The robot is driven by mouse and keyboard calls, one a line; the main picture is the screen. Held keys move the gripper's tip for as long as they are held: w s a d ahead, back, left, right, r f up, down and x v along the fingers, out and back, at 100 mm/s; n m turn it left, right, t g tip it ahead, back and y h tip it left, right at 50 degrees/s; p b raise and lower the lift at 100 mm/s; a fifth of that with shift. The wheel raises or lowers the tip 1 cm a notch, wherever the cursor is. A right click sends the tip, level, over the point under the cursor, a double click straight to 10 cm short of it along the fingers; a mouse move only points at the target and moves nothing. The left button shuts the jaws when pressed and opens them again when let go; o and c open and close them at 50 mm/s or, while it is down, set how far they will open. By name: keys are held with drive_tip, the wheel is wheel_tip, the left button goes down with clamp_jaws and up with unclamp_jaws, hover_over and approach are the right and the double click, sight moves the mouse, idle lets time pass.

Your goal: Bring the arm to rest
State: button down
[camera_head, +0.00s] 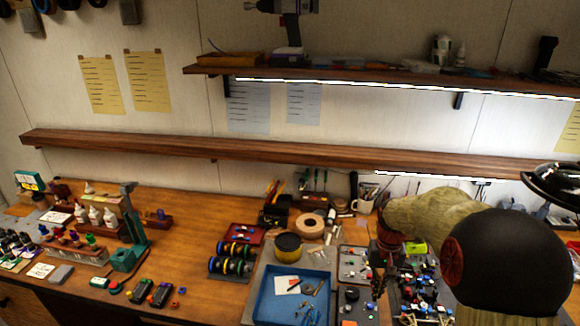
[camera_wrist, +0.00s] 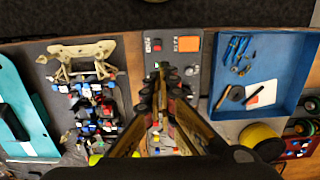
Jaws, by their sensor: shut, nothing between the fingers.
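My gripper (camera_wrist: 160,85) is in the lower middle of the wrist view, its fingers together and empty. In the head view my gripper (camera_head: 379,288) points down over the workbench, right of the blue tray. My pale arm with its large black joint covers the right part of the bench there.
A blue tray (camera_head: 266,306) with tools stands left of my gripper. A black and yellow spool (camera_head: 288,248) and a tape roll (camera_head: 312,226) stand behind it. Wooden shelves (camera_head: 250,150) run along the wall above the bench. Bottles and small devices fill the left side.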

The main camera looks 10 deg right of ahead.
drive_tip(key=s+a+r+n+t+b, duration=0.1)
drive_tip(key=s+a+r+t+b, duration=0.1)
drive_tip(key=s, duration=0.5)
drive_tip(key=s+a+r+n+t+b, duration=0.1)
drive_tip(key=s+a+r+t+b, duration=0.1)
drive_tip(key=s+a+r+b, duration=0.2)
drive_tip(key=s+a+r+n+t+b, duration=0.1)
drive_tip(key=s+a+r+t+b, duration=0.1)
drive_tip(key=s+a, duration=0.5)
drive_tip(key=s+r+b, duration=0.1)
drive_tip(key=s+r, duration=0.1)
drive_tip(key=s, duration=0.2)
drive_tip(key=shift+a+r, duration=0.25)
drive_tip(key=shift+a, duration=0.15)
drive_tip(key=shift+s, duration=0.1)
